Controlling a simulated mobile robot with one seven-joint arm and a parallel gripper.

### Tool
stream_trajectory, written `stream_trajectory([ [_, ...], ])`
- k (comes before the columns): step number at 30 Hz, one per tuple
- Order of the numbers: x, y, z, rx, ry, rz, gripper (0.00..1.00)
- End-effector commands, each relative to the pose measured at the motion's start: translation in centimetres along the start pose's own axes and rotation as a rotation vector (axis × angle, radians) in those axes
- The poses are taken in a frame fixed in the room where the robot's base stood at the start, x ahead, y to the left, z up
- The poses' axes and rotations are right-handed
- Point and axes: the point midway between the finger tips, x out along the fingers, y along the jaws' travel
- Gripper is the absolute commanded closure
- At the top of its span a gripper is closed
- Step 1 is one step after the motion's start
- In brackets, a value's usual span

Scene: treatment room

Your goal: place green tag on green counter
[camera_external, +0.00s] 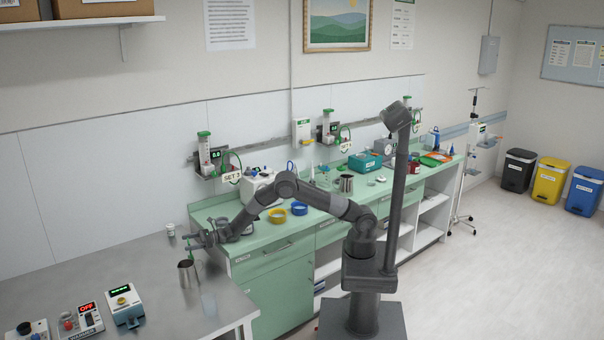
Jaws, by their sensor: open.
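The green counter (222,243) runs along the wall, with pale green drawers and doors below. My gripper (196,239) is open, at the counter's left end near the corner of the grey metal table (150,258). A small thin green piece (191,257) shows just below my gripper, above a steel jug (187,274) on the grey table. It is too small to tell whether this is the green tag, or whether it touches the jug or my fingers. No other clear green tag can be made out.
Control boxes (124,306) stand at the grey table's front left. A small white cup (171,230) stands near its back edge. Yellow (277,215) and blue rings (299,208), a second jug (346,183) and a teal box (364,162) occupy the counter.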

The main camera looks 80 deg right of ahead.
Motion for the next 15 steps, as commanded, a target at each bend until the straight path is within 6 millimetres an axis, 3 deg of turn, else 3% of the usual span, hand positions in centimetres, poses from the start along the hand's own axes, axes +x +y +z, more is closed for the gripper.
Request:
stream_trajectory([
  [6, 2.1, 0.1, 0.2, 0.001, -0.002, 0.001, 0.18],
  [15, 2.3, 0.1, 0.2, 0.001, -0.002, 0.001, 0.21],
])
